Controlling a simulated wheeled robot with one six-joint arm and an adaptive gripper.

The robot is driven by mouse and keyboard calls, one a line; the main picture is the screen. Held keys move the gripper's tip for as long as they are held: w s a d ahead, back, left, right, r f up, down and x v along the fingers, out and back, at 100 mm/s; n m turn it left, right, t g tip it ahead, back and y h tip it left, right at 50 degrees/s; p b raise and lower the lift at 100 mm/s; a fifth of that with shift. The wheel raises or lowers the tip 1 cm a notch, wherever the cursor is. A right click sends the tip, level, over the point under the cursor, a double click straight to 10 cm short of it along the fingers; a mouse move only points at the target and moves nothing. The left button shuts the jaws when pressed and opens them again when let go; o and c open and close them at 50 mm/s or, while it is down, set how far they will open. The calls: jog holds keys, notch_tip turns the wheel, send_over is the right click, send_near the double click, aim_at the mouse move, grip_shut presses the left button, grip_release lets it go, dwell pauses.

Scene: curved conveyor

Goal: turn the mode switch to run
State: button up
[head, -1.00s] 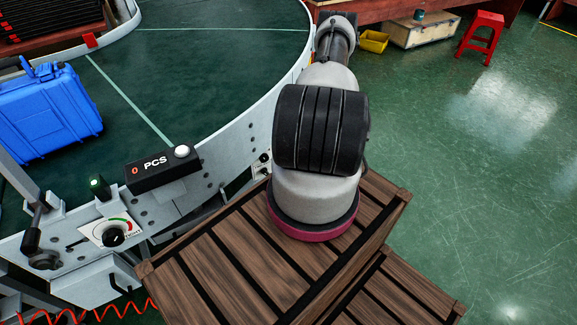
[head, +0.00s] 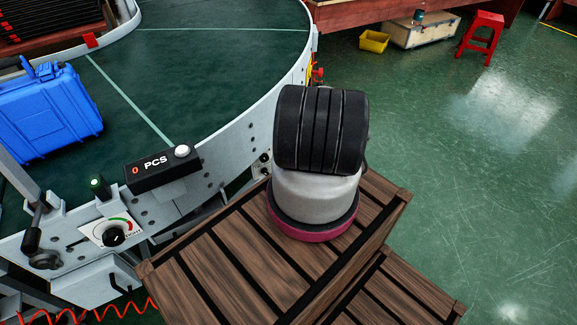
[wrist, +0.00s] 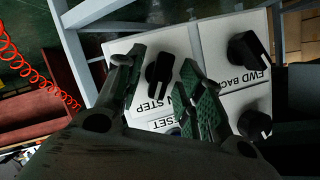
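The mode switch (wrist: 160,72) is a black knob on a white panel (wrist: 210,40), with a partly hidden label ending in "N STEP". It is seen in the wrist view, upper middle. My gripper (wrist: 154,64) is open, with one green-padded finger on each side of the knob in the picture. I cannot tell whether either finger touches it. In the head view neither the gripper nor this panel can be made out; my arm blocks part of that view.
A black FWD BACK knob (wrist: 248,58) and another black knob (wrist: 255,122) sit right of my fingers. A partly hidden RESET label (wrist: 165,123) is below. A red coiled cable (wrist: 30,70) hangs at left. The curved conveyor (head: 215,85) and blue case (head: 48,112) are at left.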

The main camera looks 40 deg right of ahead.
jog(key=shift+w+f, duration=0.1)
jog(key=shift+w, duration=0.1)
grip_shut()
dwell(0.3)
jog(key=n+h, duration=0.1)
jog(key=n, duration=0.1)
jog(key=n+g+h, duration=0.1)
jog(key=n, duration=0.1)
jog(key=shift+a+h, duration=0.25)
jog(key=shift+h, duration=0.05)
jog(key=n+h, duration=0.3)
jog(key=n, duration=0.1)
jog(key=shift+w, duration=0.1)
dwell(0.6)
